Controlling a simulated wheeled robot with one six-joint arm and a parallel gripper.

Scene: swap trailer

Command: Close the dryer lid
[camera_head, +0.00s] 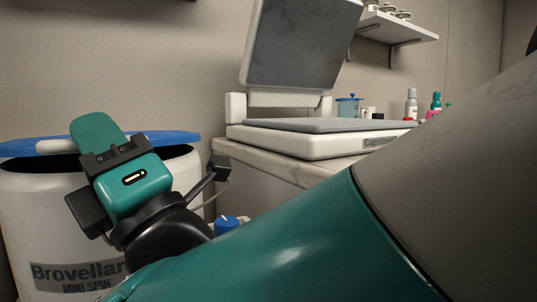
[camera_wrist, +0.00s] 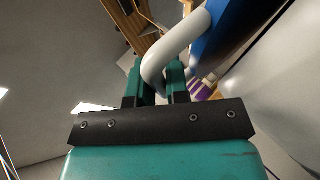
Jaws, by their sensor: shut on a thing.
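The dryer (camera_head: 60,215) is a white tub marked "MINI SPIN" at the left of the head view. Its blue lid (camera_head: 165,137) shows almost edge-on above a dark opening (camera_head: 186,163), so the lid is not flat on the rim. A white handle (camera_head: 57,146) is on the lid. My gripper (camera_head: 95,132) is at the handle, its tips partly hidden in the head view. In the wrist view my gripper (camera_wrist: 155,88) is shut on the curved white handle (camera_wrist: 178,40), with the blue lid (camera_wrist: 222,28) beside it.
A white press with a raised dark plate (camera_head: 310,142) stands on a counter (camera_head: 285,164) right of the dryer. Bottles (camera_head: 411,105) stand behind it. A shelf (camera_head: 400,27) hangs on the wall. A blue-capped item (camera_head: 226,224) is low beside my wrist.

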